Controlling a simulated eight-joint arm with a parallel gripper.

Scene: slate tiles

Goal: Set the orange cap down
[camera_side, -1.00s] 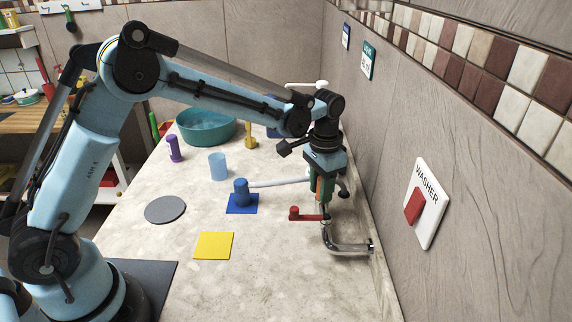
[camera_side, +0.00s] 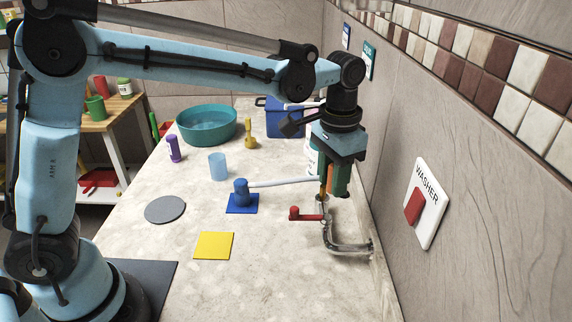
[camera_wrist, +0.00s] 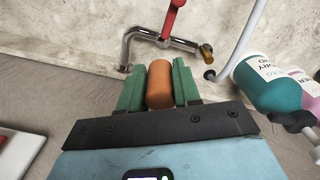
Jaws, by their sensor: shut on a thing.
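The orange cap (camera_wrist: 159,84) is a small cylinder held between the two green fingers of my gripper (camera_wrist: 159,86) in the wrist view. My gripper (camera_side: 336,182) is shut on it. In the side view the cap (camera_side: 330,178) shows only as a sliver of orange between the fingers. My gripper points down and is above the counter, beside the wall, near the chrome tap. I cannot tell the exact gap between the cap and the tap.
The chrome tap (camera_side: 350,246) has a red lever (camera_side: 308,216). A white pipe runs to a blue fitting (camera_side: 241,193). A yellow square (camera_side: 213,245) and grey disc (camera_side: 165,210) lie on open counter. A teal bottle (camera_wrist: 268,82) stands close. A washer switch (camera_side: 427,205) is on the wall.

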